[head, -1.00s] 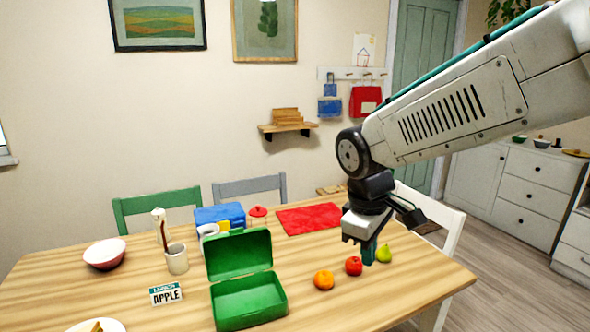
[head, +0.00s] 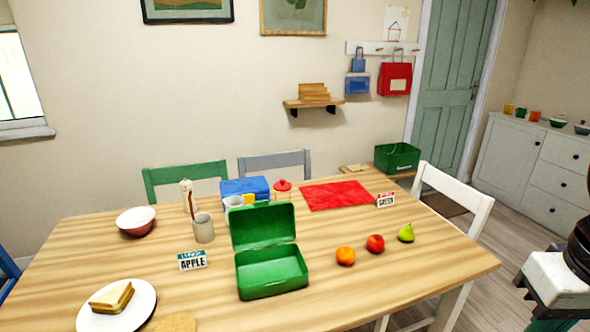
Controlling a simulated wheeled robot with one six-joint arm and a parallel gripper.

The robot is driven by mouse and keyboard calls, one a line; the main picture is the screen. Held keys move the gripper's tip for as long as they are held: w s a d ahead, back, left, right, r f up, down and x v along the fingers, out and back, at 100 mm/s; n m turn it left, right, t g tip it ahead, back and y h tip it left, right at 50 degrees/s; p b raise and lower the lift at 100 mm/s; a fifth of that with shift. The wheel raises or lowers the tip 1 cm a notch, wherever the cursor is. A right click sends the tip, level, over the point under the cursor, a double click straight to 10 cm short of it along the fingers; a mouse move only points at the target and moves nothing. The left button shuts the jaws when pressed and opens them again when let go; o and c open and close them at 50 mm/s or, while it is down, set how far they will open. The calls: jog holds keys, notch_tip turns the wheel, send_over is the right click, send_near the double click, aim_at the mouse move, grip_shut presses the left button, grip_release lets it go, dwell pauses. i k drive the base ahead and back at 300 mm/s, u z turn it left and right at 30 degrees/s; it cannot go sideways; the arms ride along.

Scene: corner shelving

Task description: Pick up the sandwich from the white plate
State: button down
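The sandwich (head: 112,297) lies on the white plate (head: 143,304) at the near left of the wooden table. It looks cut, with pale bread and a yellow and green filling. My gripper (head: 552,324) is at the lower right edge of the head view, off the table's right side and far from the plate. Its fingers are cut off by the frame's bottom, so I cannot see whether they are open or shut.
An open green lunch box (head: 272,278) stands mid-table, with an orange (head: 345,256), a red apple (head: 376,244) and a pear (head: 406,233) to its right. An APPLE card (head: 193,260) and a grey cup (head: 203,229) stand behind the plate.

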aim_at(113, 301)
jog(key=u, duration=2.85)
jog(key=i, duration=1.65)
jog(key=z, duration=2.6)
